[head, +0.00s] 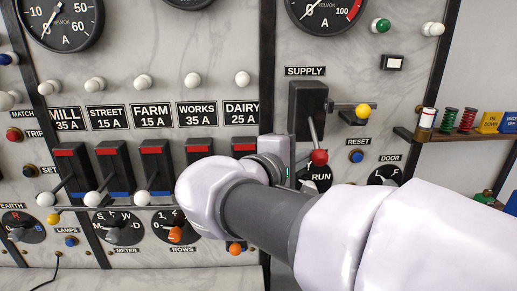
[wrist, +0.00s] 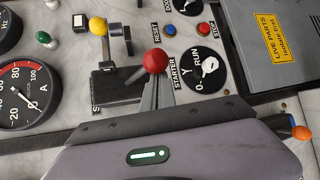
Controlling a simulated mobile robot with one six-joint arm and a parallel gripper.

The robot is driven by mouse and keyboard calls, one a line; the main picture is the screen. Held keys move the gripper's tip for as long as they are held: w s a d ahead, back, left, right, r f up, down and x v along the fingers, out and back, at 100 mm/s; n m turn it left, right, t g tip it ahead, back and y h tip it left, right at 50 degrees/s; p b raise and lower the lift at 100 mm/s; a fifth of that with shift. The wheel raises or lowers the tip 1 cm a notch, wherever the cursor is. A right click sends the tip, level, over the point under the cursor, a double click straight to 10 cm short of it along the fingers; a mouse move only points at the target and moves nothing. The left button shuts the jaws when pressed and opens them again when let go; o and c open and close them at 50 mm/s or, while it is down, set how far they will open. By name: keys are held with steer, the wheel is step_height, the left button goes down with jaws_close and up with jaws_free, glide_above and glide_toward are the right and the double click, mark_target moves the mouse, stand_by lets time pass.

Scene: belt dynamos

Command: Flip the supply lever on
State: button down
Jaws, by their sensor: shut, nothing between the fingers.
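The supply lever's red knob (head: 319,157) hangs low below its black housing (head: 307,103), under the SUPPLY label. The metal arm slants down from the housing to the knob. In the wrist view, which is turned over, the red knob (wrist: 155,61) sits right at the tips of my gripper (wrist: 155,88). My gripper is shut and empty, its narrow grey fingers together. I cannot tell whether they touch the knob. In the head view my wrist and arm hide most of the gripper, just left of the knob.
A yellow-knobbed lever (head: 363,110) sticks out right of the supply housing. A blue reset button (head: 356,156) and the starter dial (wrist: 208,65) are close by. Feeder switches with white knobs line up at left. A shelf (head: 425,136) with fuses juts out at right.

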steer(key=shift+r+p, duration=0.2)
steer(key=shift+p, duration=0.15)
step_height(320, 180, up, 9)
steer(key=s+n+g+y+p, duration=0.1)
steer(key=n+g+p, duration=0.2)
steer(key=p, duration=2.3)
steer(key=g, duration=0.3)
steer(key=shift+s+n+y, duration=0.2)
steer(key=shift+n+y, duration=0.1)
steer(key=shift+y, duration=0.1)
steer(key=shift+f, duration=0.1)
